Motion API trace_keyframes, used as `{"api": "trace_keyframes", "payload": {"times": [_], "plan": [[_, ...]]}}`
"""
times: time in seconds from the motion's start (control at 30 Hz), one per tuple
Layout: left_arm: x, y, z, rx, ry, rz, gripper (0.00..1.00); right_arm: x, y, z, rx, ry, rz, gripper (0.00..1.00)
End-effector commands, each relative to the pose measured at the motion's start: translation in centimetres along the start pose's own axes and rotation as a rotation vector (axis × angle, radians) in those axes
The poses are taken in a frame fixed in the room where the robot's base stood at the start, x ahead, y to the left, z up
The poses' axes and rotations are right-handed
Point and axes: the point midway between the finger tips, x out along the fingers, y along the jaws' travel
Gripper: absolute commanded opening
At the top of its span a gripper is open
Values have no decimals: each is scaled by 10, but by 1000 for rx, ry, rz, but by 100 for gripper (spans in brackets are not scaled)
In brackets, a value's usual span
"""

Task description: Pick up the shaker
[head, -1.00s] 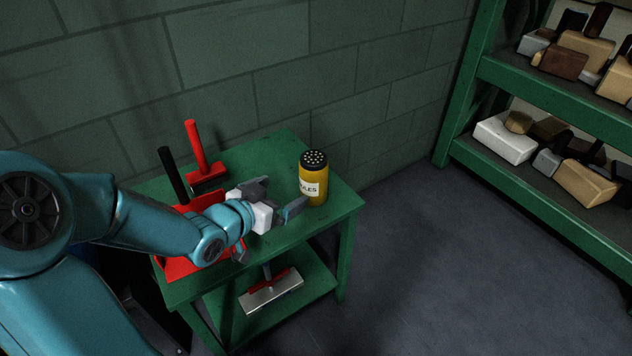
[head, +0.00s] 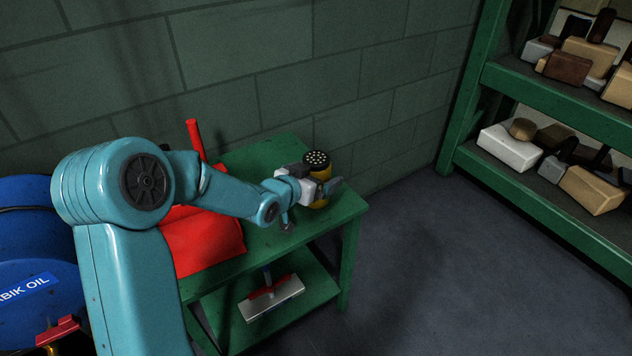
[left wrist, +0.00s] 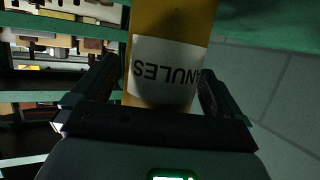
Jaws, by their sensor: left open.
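The shaker (head: 317,160) is a yellow cylinder with a black, perforated top, standing upright on the green table (head: 268,148) near its back right corner. My left gripper (head: 326,190) reaches it from the left in the head view and hides much of its body. In the left wrist view, the shaker (left wrist: 168,65) with its white label stands between the two open fingers of my left gripper (left wrist: 150,95). Small gaps seem to show beside it, and I cannot tell whether either finger touches. My right gripper is not in view.
A red dustpan (head: 205,240) lies on the table beneath my left arm, with a red handle (head: 195,140) behind it. A brush (head: 270,298) lies on the lower shelf. Blue drums (head: 35,270) stand at left. A loaded green rack (head: 545,110) stands at right.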

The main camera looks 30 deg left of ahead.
Motion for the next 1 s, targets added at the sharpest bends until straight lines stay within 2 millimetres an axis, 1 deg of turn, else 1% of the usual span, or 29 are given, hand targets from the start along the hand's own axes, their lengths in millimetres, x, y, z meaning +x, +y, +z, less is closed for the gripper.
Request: {"api": "trace_keyframes", "payload": {"times": [0.13,0.17,0.2,0.27,0.3,0.33,0.37,0.57,0.67,0.77,0.87,1.0], "plan": [[0,0,0,0,0,0,100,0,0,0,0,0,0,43],[0,0,0,0,0,0,94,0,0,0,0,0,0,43],[0,0,0,0,0,0,80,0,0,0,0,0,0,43],[0,0,0,0,0,0,61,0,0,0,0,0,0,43],[-1,0,0,0,0,0,48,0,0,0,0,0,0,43],[-1,0,0,0,-1,0,38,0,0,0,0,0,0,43],[-1,0,0,0,-1,0,36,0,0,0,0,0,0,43],[-1,0,-2,1,3,0,36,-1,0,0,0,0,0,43],[-3,0,-9,2,5,0,36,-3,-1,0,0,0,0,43],[-9,0,-25,2,7,-1,36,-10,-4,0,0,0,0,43],[-18,0,-51,4,9,0,36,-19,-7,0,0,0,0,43],[-34,0,-94,4,10,-1,36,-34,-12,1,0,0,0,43]]}}
